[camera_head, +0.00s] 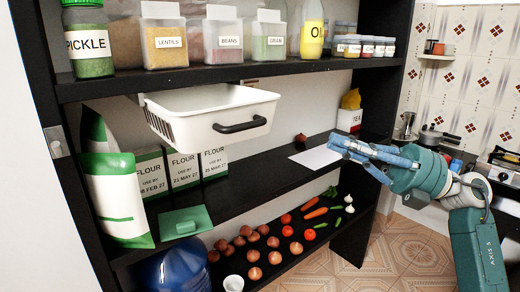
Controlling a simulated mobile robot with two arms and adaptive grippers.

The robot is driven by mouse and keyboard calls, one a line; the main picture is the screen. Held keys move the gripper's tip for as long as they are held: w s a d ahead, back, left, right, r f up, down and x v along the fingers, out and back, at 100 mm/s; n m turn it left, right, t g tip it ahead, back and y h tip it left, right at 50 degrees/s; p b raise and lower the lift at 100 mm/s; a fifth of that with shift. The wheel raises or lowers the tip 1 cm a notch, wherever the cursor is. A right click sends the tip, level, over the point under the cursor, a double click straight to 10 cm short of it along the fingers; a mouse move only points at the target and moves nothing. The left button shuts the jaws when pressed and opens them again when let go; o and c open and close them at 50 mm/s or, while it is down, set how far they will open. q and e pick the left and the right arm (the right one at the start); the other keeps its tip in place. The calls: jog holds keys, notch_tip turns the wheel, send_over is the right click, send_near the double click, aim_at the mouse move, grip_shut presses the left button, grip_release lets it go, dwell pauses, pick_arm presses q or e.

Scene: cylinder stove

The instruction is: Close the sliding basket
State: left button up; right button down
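The white sliding basket (185,128) hangs under the upper shelf at the centre left. It sticks out in front of the shelf edge, so it stands pulled out. Its black handle (241,126) is on the front wall facing right. The inside that shows looks empty. My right gripper (335,145) points left from the right side of the picture. It is apart from the handle, to its right and slightly lower, with nothing seen in it. Its fingers are seen at an angle that hides whether they are open. My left gripper is out of view.
Jars of lentils (164,43) and other foods line the upper shelf (215,73). Flour bags (183,168) and a green lid (186,222) are on the middle shelf. Vegetables lie on the bottom shelf. A stove (503,160) is at right. Space between handle and gripper looks clear.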

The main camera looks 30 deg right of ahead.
jog(key=s+a+n+g, duration=0.2)
jog(key=s+a+n, duration=0.1)
jog(key=a, duration=0.2)
pick_arm(q)
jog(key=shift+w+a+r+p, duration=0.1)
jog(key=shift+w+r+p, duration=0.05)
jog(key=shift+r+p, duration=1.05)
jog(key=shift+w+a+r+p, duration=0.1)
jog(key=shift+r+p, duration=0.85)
jog(key=shift+p, duration=0.3)
pick_arm(e)
jog(key=w+a+r+h, duration=0.1)
jog(key=w+a+r, duration=0.1)
jog(key=w+a, duration=0.5)
jog(key=shift+w+a+g, duration=0.3)
jog(key=shift+w, duration=1.1)
jog(key=w+p, duration=0.1)
jog(key=w, duration=0.5)
jog(key=w+a+p, duration=0.1)
jog(key=w+p, duration=0.1)
jog(key=w, duration=0.4)
jog(key=w+p, duration=0.2)
jog(key=w, duration=0.4)
jog(key=shift+w+a, duration=0.15)
jog(key=shift+w, duration=0.2)
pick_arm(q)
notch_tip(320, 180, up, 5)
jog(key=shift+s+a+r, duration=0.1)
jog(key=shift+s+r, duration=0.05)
